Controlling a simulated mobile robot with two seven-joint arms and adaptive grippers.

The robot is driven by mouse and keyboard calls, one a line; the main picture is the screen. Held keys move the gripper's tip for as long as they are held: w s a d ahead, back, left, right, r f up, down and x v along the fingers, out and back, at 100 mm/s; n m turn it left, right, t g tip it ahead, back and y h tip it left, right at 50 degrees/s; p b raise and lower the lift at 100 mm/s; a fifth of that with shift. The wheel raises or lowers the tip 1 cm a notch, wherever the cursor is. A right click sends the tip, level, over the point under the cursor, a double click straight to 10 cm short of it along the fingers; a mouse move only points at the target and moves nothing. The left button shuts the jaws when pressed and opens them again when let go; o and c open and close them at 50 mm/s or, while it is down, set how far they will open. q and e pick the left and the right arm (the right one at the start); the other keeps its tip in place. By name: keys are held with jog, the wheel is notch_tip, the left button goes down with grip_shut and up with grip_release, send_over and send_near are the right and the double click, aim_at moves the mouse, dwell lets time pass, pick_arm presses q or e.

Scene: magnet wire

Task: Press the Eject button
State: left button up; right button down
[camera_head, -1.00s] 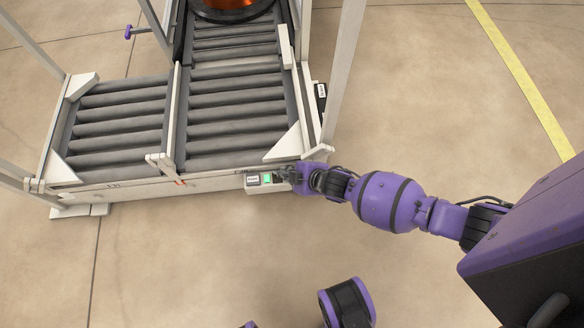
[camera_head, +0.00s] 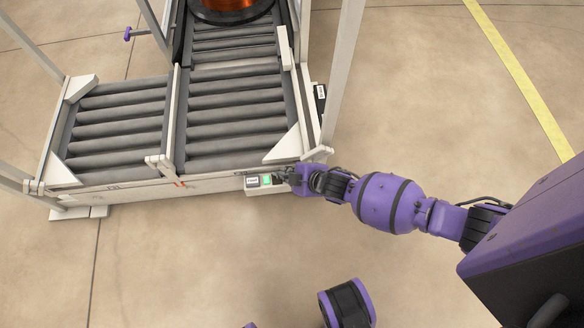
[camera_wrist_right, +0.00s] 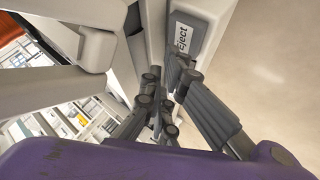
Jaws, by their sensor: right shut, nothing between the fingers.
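A small pale control box (camera_head: 258,190) is mounted on the front edge of the roller conveyor in the head view. It carries a white label and a green button (camera_head: 267,180). My right gripper (camera_head: 282,176) is at the box's right end, shut and empty, just right of the green button. In the right wrist view, the box (camera_wrist_right: 203,15) shows a label reading "Eject" (camera_wrist_right: 181,37), with the gripper's fingertips (camera_wrist_right: 168,88) close below it. The Eject button itself is hidden by the fingers, and I cannot tell whether they touch it. My left gripper is out of view.
The roller conveyor (camera_head: 235,112) has white corner brackets and upright posts near my right arm. A copper-coloured spool (camera_head: 232,4) sits at its far end. The floor (camera_head: 190,265) in front is open, and a yellow line (camera_head: 515,70) runs at the right.

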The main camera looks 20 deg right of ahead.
jog(key=shift+f, duration=0.4)
